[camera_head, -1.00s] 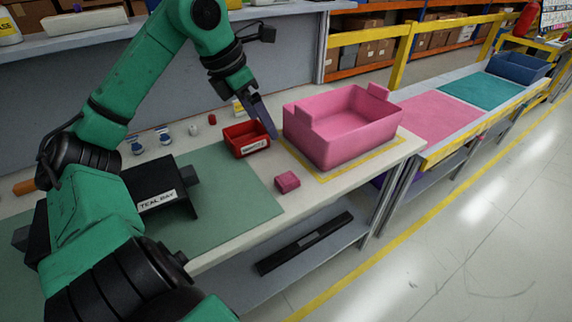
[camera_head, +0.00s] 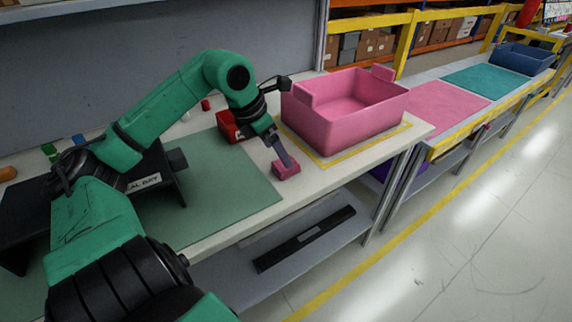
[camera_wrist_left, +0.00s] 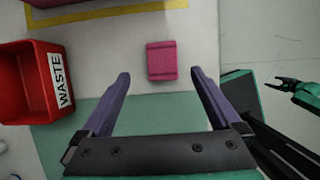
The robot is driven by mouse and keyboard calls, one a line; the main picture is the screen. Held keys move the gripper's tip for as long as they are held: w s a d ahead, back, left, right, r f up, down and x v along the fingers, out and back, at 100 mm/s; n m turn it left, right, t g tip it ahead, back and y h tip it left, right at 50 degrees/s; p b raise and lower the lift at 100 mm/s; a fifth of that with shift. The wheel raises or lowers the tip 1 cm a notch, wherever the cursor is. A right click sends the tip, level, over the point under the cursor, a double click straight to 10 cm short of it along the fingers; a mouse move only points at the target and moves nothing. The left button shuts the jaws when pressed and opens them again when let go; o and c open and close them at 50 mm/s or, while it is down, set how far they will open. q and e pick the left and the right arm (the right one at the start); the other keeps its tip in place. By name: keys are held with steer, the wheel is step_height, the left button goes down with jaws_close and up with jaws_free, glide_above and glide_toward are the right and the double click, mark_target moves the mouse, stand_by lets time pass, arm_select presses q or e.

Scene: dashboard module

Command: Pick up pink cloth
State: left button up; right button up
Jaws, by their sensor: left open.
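The pink cloth (camera_head: 287,170) is a small folded block on the pale tabletop, just right of the green mat and in front of the big pink bin. My left gripper (camera_head: 287,160) is over it, fingers pointing down, partly covering it in the head view. In the left wrist view the cloth (camera_wrist_left: 161,61) lies between the lines of the two open purple fingers (camera_wrist_left: 160,76), slightly beyond their tips, and nothing is held.
The pink bin (camera_head: 345,129) stands on a yellow-outlined area behind the cloth. The red waste bin (camera_wrist_left: 22,82) is left of the gripper. A black tray holder (camera_head: 150,178) stands on the green mat (camera_head: 228,195). The table's front edge is close to the cloth.

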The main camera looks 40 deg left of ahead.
arm_select(q)
steer(key=x, duration=0.3)
steer(key=p+x, duration=0.1)
steer(key=x, duration=0.1)
steer(key=shift+w+d+f, duration=0.15)
steer(key=shift+d+f, duration=0.05)
steer(key=shift+d, duration=0.1)
steer(key=c, duration=1.4)
step_height(320, 180, up, 28)
steer(key=shift+r+p, duration=0.1)
steer(key=shift+p, duration=1.1)
steer(key=shift+c, duration=0.2)
